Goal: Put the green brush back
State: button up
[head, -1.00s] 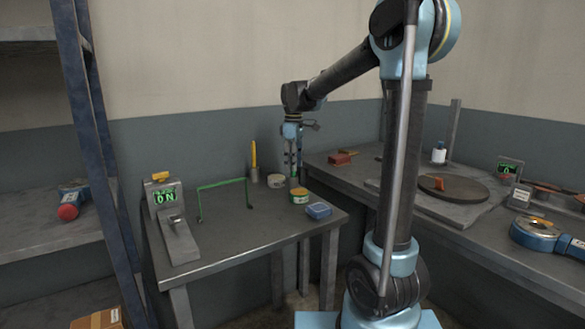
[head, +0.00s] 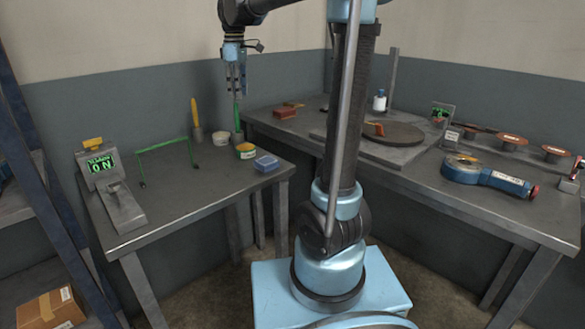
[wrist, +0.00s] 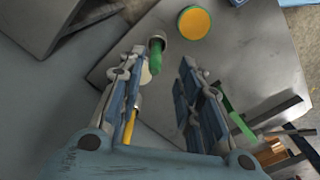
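The green brush (head: 237,117) stands upright on the left table, close to its back right corner. A small dark cup (head: 238,137) is around its lower end. My gripper (head: 236,86) is directly above the brush, fingers pointing down. In the wrist view, the green brush (wrist: 156,60) and the grey cup (wrist: 158,39) lie just beyond the fingertips, and a clear gap shows between my open fingers (wrist: 160,75). The fingers appear clear of the brush. The brush's lower end is hidden in the cup.
A yellow-handled brush (head: 195,112) stands in a holder to the left. A pale tin (head: 221,138), a yellow-topped tin (head: 246,151) and a blue box (head: 266,163) are close by. A green wire frame (head: 165,146) and a display stand (head: 108,180) are further left.

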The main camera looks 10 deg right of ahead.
jog(key=s+d+f+m, duration=0.4)
jog(key=s+d, duration=0.4)
jog(key=s+d+f+m+t, duration=0.1)
jog(key=s+d+f+m, duration=0.3)
jog(key=s+f, duration=0.7)
jog(key=s+d+f+m+t, duration=0.1)
jog(key=s+d+f+m, duration=0.4)
jog(key=s+d+f, duration=0.3)
jog(key=s+f, duration=0.3)
jog(key=shift+s+f+m, duration=0.15)
jog(key=shift+s+m, duration=0.15)
jog(key=shift+s, duration=0.1)
jog(key=shift+w+f, duration=0.2)
jog(key=shift+w, duration=0.2)
